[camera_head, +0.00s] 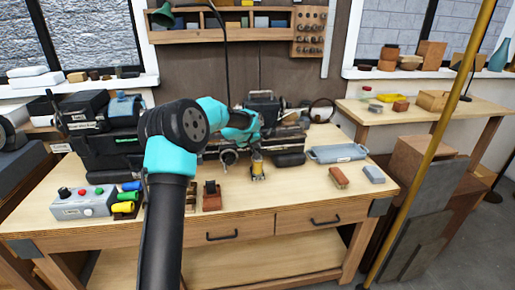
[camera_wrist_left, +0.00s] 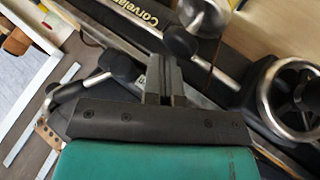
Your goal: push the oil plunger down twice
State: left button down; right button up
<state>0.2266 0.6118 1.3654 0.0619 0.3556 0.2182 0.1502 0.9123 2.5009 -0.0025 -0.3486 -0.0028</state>
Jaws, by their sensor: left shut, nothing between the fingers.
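My left gripper (camera_head: 256,146) is over the middle of the workbench, in front of a dark machine. It also shows in the left wrist view (camera_wrist_left: 166,62), where its two dark fingers are together with nothing between them. A small upright item with a yellow base (camera_head: 258,172) stands on the bench just below the gripper. It may be the oiler, but its plunger is too small to make out, and I cannot tell if the gripper touches it. My right gripper is not in view.
The dark lathe-like machine (camera_head: 288,137) stands behind the gripper; its handwheel (camera_wrist_left: 290,98) shows in the left wrist view. A grey control box (camera_head: 83,203), a blue-grey tray (camera_head: 337,153) and a reddish brush or block (camera_head: 339,178) lie on the bench.

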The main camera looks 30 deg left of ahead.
aim_at(256, 149)
pick_arm(q)
jog(key=shift+f, duration=0.55)
dwell(0.5)
jog(key=shift+r, duration=1.75)
jog(key=shift+r, duration=2.5)
dwell(0.5)
notch_tip(256, 149, up, 4)
jog(key=shift+f, duration=0.1)
jog(key=shift+f, duration=0.1)
